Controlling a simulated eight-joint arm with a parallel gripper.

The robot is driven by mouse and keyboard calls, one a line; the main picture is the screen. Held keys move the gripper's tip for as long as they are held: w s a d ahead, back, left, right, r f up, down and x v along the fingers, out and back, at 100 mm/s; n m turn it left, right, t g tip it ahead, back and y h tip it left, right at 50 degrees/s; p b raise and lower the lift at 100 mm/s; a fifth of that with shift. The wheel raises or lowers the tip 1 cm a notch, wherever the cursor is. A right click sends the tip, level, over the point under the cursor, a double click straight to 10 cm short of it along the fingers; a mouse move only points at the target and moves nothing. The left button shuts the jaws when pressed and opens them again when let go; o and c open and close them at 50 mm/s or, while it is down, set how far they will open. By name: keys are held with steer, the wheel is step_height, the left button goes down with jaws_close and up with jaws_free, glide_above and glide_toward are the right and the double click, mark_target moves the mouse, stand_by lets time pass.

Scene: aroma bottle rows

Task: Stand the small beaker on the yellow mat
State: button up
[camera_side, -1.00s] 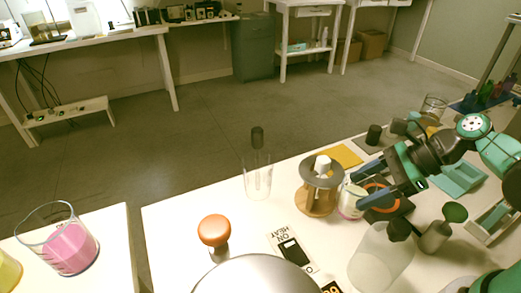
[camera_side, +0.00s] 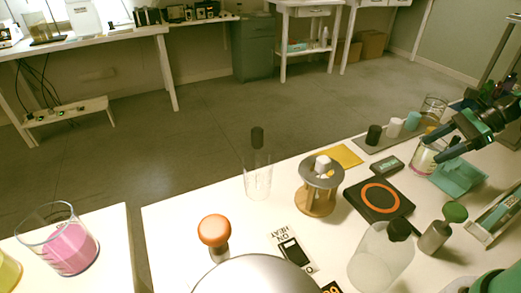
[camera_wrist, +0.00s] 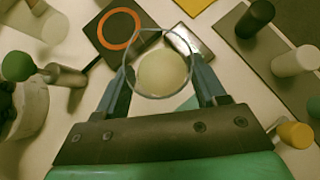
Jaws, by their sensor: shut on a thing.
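The small beaker (camera_side: 423,161) is clear glass with pale contents and coloured marks on its side. My gripper (camera_side: 431,148) is shut on it and holds it upright at the right of the side view, near the teal piece. In the wrist view the beaker (camera_wrist: 163,72) shows from above between the two fingers of my gripper (camera_wrist: 160,85). The yellow mat (camera_side: 346,155) lies flat and bare at the back of the table, left of the beaker. A strip of the mat (camera_wrist: 192,5) shows at the top of the wrist view.
A black plate with an orange ring (camera_side: 380,199) lies at mid-table. A wooden stand (camera_side: 319,199) stands left of it. A grey strip (camera_side: 374,149) bears several upright cylinders beside the mat.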

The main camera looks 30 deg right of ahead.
steer(key=w+a+r+n, duration=0.1)
steer(key=w+a+r, duration=0.2)
steer(key=w+r, duration=0.55)
step_height(320, 180, up, 7)
steer(key=n+g, duration=0.1)
glide_above(342, 158)
steer(key=shift+y, duration=0.4)
step_height(342, 158, down, 19)
steer(key=shift+r, duration=0.1)
steer(key=o, duration=1.4)
steer(key=shift+f, duration=0.2)
steer(key=shift+c, duration=0.2)
